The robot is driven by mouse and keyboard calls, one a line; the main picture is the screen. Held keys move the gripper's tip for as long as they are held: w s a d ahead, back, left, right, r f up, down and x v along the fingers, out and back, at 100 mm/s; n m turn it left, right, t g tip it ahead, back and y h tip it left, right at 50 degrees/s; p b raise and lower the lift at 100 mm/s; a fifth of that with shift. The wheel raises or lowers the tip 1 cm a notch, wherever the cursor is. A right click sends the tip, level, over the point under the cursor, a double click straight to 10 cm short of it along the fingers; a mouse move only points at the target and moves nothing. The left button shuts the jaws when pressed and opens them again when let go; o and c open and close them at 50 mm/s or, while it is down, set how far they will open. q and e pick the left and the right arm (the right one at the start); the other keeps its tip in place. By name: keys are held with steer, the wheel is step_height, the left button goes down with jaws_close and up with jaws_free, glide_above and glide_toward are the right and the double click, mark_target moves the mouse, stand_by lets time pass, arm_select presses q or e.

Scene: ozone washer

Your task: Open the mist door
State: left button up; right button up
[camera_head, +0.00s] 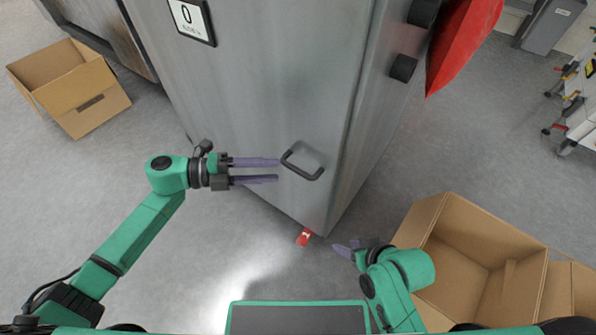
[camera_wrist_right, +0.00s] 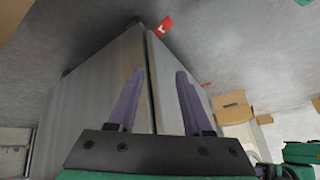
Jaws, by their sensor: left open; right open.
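The mist door (camera_head: 260,90) is the grey metal front of a tall cabinet. Its dark bar handle (camera_head: 302,174) sits low, near the door's right edge. My left gripper (camera_head: 278,170) is open, with its two purple fingers pointing right. In the picture its tips end just left of the handle; contact is not clear. My right gripper (camera_head: 344,247) is open and empty, below and right of the cabinet's near corner. The right wrist view shows its two fingers (camera_wrist_right: 160,76) apart, with the grey cabinet (camera_wrist_right: 95,90) behind them. The handle is not distinguishable there.
An open cardboard box (camera_head: 80,95) stands on the floor at left. Open cardboard boxes (camera_head: 480,230) stand at lower right, close to my right arm. A red object (camera_head: 465,35) is beside the cabinet. A small red item (camera_head: 304,237) is at its base. Floor at lower left is clear.

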mark_target(296, 168)
arm_select(q)
steer(key=x, duration=0.7)
steer(key=shift+w+b, duration=0.1)
steer(key=shift+b, duration=0.25)
jaws_close()
arm_select(e)
steer(key=shift+w+a+f+t+y, duration=0.2)
steer(key=shift+a+f+t, duration=0.1)
steer(key=shift+a, duration=0.2)
steer(key=shift+w+a+f+t+y, duration=0.15)
steer(key=shift+a+f+t+y, duration=0.1)
steer(key=shift+a, duration=0.2)
